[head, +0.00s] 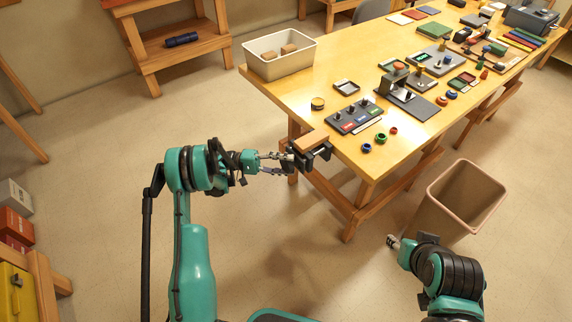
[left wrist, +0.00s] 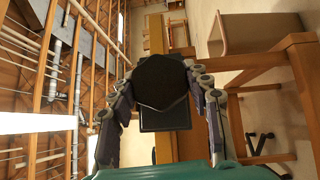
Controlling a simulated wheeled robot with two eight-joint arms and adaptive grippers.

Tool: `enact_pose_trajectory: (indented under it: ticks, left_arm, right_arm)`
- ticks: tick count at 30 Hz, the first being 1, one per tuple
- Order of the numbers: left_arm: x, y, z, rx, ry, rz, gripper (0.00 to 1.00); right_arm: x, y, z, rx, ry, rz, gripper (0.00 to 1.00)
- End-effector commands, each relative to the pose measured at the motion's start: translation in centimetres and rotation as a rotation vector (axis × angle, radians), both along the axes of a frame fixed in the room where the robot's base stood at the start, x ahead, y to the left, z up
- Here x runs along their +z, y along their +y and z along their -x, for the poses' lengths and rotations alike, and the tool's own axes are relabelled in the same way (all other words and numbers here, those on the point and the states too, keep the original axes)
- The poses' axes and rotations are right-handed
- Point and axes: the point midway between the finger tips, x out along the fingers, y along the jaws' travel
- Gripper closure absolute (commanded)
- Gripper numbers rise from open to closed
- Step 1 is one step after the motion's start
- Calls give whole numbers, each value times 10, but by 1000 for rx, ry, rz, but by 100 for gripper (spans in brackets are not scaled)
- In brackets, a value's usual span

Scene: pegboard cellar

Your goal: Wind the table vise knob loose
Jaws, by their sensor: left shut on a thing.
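The dark table vise (head: 318,154) is fixed to the near left edge of the wooden table, with a light wooden block (head: 311,140) at its top. My left gripper (head: 284,162) is level with the vise's front, its two fingers reaching to the knob. A dark vise part (left wrist: 166,118) shows behind the knob. My right gripper (head: 393,241) is low at the right, away from the vise; its finger state is unclear.
The yellow table (head: 322,100) carries a pale bin (head: 279,67) with blocks, a switch panel (head: 354,118), small colored rings and other parts. A brown waste bin (head: 457,200) stands on the floor near my right arm. The floor left of the vise is clear.

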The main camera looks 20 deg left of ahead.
Motion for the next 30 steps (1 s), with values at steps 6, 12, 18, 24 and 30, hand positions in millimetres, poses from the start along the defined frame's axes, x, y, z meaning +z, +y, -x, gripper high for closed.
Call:
enact_pose_trajectory:
  ticks: [6,12,18,24,30]
  left_arm:
    - [-2,0,0,0,115,146,81]
    - [-2,-1,0,1,198,251,81]
    - [-2,-1,0,1,250,319,81]
    - [-2,0,0,2,276,350,81]
    - [-2,0,0,2,282,358,81]
  right_arm:
    - [0,0,0,0,0,0,60]
    - [0,0,0,0,0,0,60]
    - [0,0,0,0,0,0,60]
    - [0,0,0,0,0,0,60]
    - [0,0,0,0,0,0,60]
